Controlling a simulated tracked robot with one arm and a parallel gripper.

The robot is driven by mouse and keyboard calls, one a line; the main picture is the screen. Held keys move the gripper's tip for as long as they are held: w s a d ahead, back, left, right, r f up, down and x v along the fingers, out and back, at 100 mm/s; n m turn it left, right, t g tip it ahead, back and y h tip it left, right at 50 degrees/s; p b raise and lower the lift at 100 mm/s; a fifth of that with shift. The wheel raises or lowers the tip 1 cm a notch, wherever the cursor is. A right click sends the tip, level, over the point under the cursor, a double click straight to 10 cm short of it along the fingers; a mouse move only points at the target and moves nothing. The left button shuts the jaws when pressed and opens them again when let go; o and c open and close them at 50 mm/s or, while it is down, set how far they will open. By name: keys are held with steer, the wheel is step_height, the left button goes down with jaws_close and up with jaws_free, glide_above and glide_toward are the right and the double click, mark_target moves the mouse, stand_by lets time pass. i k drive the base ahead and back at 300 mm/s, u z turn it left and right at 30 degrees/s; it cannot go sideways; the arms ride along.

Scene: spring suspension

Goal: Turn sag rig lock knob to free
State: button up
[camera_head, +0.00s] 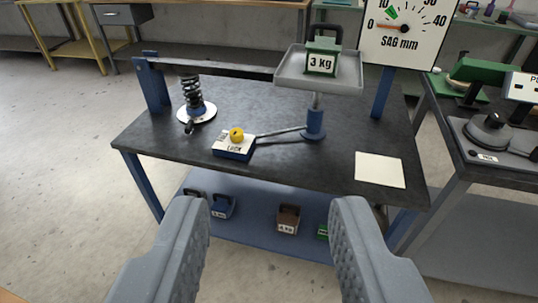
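The sag rig stands on a dark table top. Its yellow lock knob (236,134) sits on a small blue box with a white plate (234,147) that reads "LOCK". A thin rod runs right from the box to the blue post (314,123). A coil spring (192,92) stands on a round white base at the left. A grey tray (331,73) holds a green 3 kg weight (321,63). My gripper (270,205) is open and empty, in front of the table and apart from the knob.
A pale square sheet (379,169) lies on the table at right. Several weights, among them a brown one (288,219), sit on the blue lower shelf (259,210). Another bench with equipment stands at right. The floor at left is clear.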

mark_target(236, 133)
steer(key=u, duration=0.35)
steer(key=i, duration=1.1)
steer(key=z, duration=0.25)
